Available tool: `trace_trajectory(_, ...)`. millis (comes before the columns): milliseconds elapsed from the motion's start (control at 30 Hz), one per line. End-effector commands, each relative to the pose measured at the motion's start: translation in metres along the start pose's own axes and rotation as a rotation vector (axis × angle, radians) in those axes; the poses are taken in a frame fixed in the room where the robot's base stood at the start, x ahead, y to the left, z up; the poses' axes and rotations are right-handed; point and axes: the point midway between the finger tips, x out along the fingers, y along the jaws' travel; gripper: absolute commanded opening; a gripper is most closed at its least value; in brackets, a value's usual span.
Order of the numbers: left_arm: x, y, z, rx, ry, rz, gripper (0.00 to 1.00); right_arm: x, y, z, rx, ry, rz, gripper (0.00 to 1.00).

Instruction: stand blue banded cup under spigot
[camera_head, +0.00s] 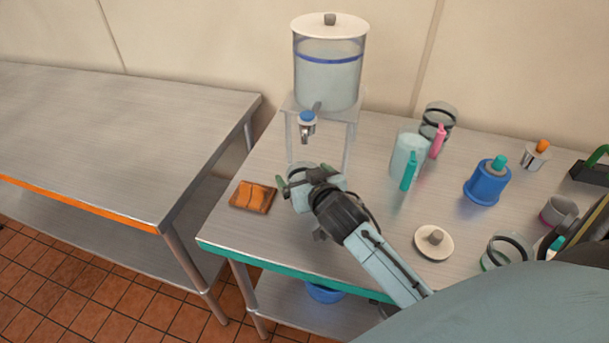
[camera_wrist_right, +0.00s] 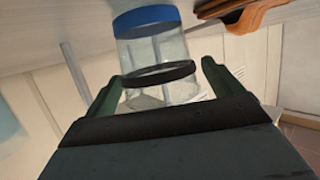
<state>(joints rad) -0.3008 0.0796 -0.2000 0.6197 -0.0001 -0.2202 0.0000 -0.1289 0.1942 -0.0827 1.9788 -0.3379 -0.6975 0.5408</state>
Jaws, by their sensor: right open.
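The clear cup with a blue band (camera_wrist_right: 150,48) and a dark ring stands between my right gripper's fingers in the right wrist view. In the head view it is mostly hidden by my gripper. My right gripper (camera_head: 297,180) is open around it; the green fingers (camera_wrist_right: 163,88) show a gap at the sides, and I cannot tell whether either touches. The drink dispenser (camera_head: 328,78) stands on a clear stand at the back of the table. Its blue-topped spigot (camera_head: 307,125) is above and just behind my gripper in the picture. My left gripper is not in view.
A brown tray with orange items (camera_head: 253,196) lies left of my gripper. Another metal table (camera_head: 120,130) is at left.

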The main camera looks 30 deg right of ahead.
Motion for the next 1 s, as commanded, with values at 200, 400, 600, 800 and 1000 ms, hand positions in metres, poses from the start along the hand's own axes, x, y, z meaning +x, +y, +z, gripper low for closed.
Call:
trace_trajectory(200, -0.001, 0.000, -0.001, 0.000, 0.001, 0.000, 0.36, -0.005, 0.000, 0.001, 0.000, -0.001, -0.001, 0.92)
trace_trajectory(400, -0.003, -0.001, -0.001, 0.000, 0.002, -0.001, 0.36, -0.036, 0.000, 0.001, 0.002, -0.001, -0.001, 0.92)
trace_trajectory(600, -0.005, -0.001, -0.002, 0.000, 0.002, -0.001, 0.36, -0.082, 0.000, 0.001, 0.003, -0.003, 0.000, 0.92)
trace_trajectory(800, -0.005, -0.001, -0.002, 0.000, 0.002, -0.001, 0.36, -0.117, 0.000, 0.001, 0.001, -0.002, 0.000, 0.92)
trace_trajectory(1000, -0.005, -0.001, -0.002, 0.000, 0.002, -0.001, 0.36, -0.132, 0.000, 0.000, 0.001, -0.001, 0.000, 0.92)
